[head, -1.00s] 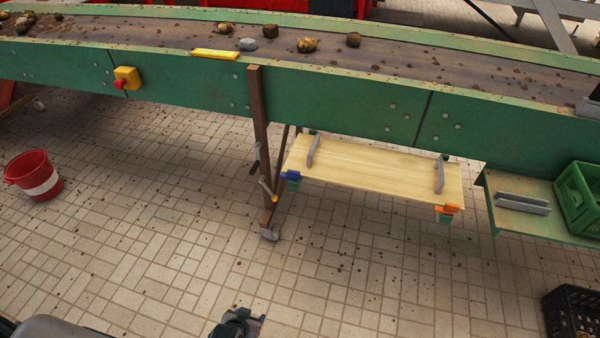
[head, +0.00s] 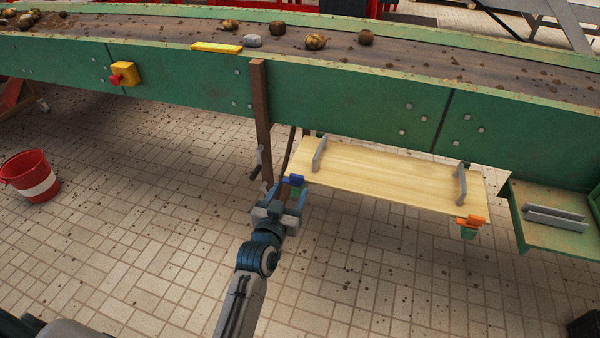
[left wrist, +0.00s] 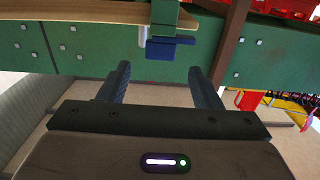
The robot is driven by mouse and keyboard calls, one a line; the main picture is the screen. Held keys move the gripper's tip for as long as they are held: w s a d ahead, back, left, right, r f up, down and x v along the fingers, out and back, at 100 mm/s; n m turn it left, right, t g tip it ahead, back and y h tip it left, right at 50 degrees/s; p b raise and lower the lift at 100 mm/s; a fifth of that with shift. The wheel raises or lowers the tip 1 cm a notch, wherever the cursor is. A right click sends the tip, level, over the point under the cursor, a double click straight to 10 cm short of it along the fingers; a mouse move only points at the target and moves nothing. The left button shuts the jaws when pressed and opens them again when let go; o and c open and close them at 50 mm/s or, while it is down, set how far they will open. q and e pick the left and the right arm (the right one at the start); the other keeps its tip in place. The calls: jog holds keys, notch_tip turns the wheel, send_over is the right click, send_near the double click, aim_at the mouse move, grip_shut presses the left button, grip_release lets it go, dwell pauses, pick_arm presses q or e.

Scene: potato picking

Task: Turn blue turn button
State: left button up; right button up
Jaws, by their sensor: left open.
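The wooden board (head: 390,178) with two grey handles hangs under the green conveyor (head: 350,105). A brown post (head: 261,120) stands just left of the button. An orange turn button (head: 470,220) is at the board's right corner. A red bucket (head: 28,172) stands far left on open floor.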

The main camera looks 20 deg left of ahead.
aim_at(296, 178)
pick_arm(q)
jog(key=w, duration=0.8)
jog(key=shift+w+d, duration=0.15)
jog(key=shift+w, duration=0.1)
jog(key=shift+f, duration=0.1)
jog(key=c, duration=1)
